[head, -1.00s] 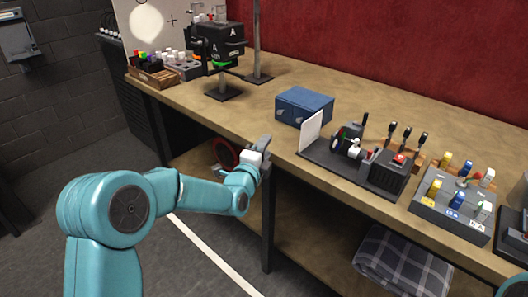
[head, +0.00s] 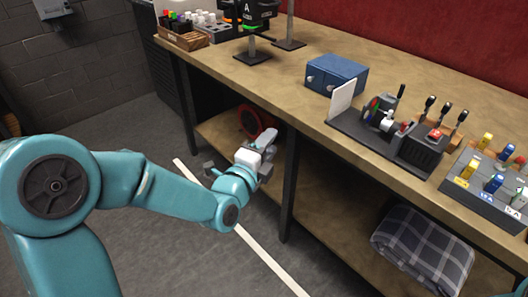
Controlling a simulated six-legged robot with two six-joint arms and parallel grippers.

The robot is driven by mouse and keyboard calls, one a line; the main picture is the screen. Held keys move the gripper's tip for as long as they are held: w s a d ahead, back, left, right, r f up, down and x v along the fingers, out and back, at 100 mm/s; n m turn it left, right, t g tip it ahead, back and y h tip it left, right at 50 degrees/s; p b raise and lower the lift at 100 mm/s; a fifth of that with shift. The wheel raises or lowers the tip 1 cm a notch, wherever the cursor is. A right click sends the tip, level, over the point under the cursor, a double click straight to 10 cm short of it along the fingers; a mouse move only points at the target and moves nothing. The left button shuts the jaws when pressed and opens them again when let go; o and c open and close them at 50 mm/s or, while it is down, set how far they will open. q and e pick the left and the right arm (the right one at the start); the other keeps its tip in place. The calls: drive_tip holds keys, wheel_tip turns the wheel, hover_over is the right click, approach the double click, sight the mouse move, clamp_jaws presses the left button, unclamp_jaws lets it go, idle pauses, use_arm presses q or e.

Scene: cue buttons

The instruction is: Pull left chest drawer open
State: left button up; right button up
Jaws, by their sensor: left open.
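A small blue chest (head: 346,73) stands on the workbench, with small light knobs on its front face, which is turned to the lower left. My left gripper (head: 268,152) is open and empty. It is in front of the bench's front edge, to the lower left of the chest and well apart from it. My right gripper is out of view.
The bench (head: 290,62) has free room left of the chest. A white card (head: 341,100) and a dark lever device (head: 385,122) stand close to its right. A switch box (head: 480,190) is farther right. A plaid cloth (head: 422,250) lies on the lower shelf.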

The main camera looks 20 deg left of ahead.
use_arm(q)
drive_tip(key=shift+s, duration=1)
